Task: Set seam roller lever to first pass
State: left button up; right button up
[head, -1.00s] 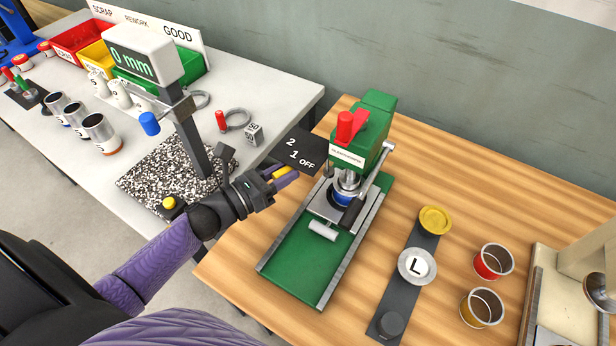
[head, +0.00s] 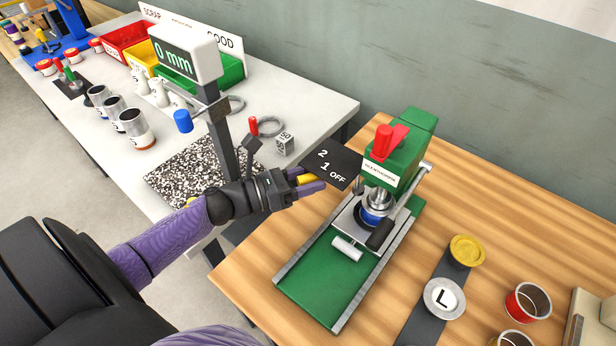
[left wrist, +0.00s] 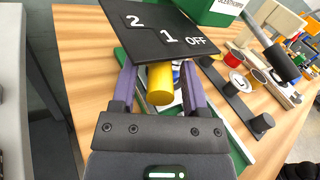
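The seam roller is a green machine (head: 395,160) with a red handle on top, standing on a green bed on the wooden table. A black plate (head: 331,168) marked 2, 1, OFF sticks out on its left; it also shows in the left wrist view (left wrist: 150,38). A yellow knob (left wrist: 160,86), seemingly the lever's, sits below the 1 in that view; its shaft is hidden. My left gripper (left wrist: 160,92) has one purple finger on each side of the knob, with narrow gaps showing. In the head view, the left gripper (head: 312,182) is beside the plate. My right gripper is out of view.
A gauge (head: 188,58) reading 0 mm stands on a speckled block close behind my left wrist. A dark strip (head: 428,318) with a yellow disc and an L disc lies right of the machine, with a red cup (head: 527,302) beyond.

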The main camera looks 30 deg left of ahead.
pick_arm(q)
jog(key=shift+o, duration=0.2)
jog(key=v, duration=1)
